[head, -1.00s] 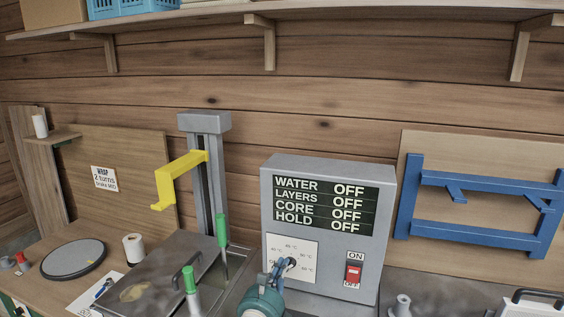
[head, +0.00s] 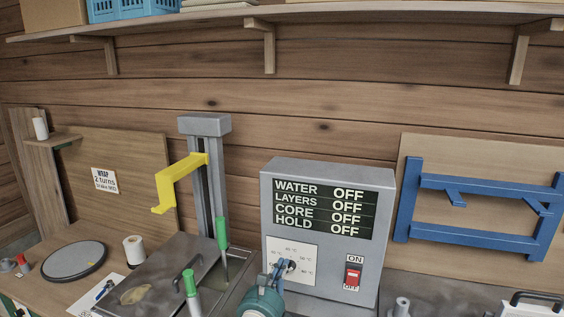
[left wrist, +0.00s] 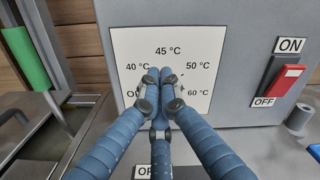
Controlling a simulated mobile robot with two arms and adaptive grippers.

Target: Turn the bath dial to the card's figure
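The bath dial's white plate (left wrist: 200,45) is on the front of the grey control box (head: 275,175). Its marks read 40, 45, 50 and 60 °C, with a partly covered OFF at lower left. My left gripper (left wrist: 159,76) is at the middle of the plate, its blue fingertips drawn together over the knob. The fingers hide the knob and its pointer, so its setting cannot be read. The left gripper also shows in the head view (head: 286,268). I see no card naming a temperature. My right gripper is not in view.
The box's display (head: 318,208) reads OFF for water, layers, core and hold. A red switch (head: 352,275) is right of the dial. Left are the metal bath lid (head: 160,275), green-handled tools (head: 221,235) and a yellow bracket (head: 175,180). A wrap card (head: 104,181) reads "2 turns".

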